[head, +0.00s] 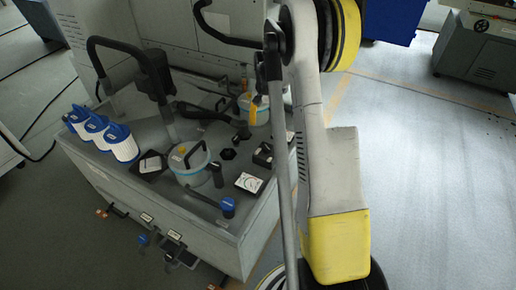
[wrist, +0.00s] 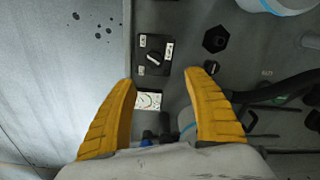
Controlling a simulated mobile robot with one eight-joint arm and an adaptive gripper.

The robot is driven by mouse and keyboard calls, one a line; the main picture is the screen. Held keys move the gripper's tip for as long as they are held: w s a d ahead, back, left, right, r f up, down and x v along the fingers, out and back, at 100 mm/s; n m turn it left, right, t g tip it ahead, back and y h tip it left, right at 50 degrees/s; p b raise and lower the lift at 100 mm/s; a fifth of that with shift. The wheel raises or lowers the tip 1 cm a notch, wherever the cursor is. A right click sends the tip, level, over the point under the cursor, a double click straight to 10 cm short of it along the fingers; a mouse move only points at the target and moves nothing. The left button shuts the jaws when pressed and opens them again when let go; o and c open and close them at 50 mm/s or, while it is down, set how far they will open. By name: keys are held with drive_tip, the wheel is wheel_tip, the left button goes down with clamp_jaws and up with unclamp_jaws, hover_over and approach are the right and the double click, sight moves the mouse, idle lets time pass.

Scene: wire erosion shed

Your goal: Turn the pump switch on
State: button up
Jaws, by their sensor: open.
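The pump switch (wrist: 153,57) looks to be the black square plate with a round rotary knob in the wrist view. Small white labels sit around the knob, too small to read. The knob's light bar lies slanted. In the head view, a dark box with a white label (head: 263,154) at the tank top's right edge appears to be the same switch. My gripper (wrist: 163,77) is open and empty, with its yellow fingers apart. In the wrist view the switch shows just beyond the gap between the fingertips. In the head view a yellow finger (head: 258,102) shows beside my arm.
A white dial plate (wrist: 148,101) shows between the fingers. A black hexagonal fitting (wrist: 215,38) is right of the switch. Lidded canisters (head: 190,160), black hoses (head: 160,85) and white filters with blue caps (head: 121,142) crowd the tank top. Floor right of the tank is clear.

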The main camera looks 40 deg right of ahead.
sight(267, 146)
drive_tip(key=f+b, duration=0.1)
drive_tip(key=f, duration=0.3)
drive_tip(key=f+b, duration=0.2)
drive_tip(key=f, duration=0.3)
drive_tip(key=d+f+b, duration=0.1)
drive_tip(key=f, duration=0.3)
drive_tip(key=shift+s+d+f, duration=0.1)
drive_tip(key=shift+s+f, duration=0.1)
drive_tip(key=shift+s, duration=0.15)
drive_tip(key=c, duration=1.2)
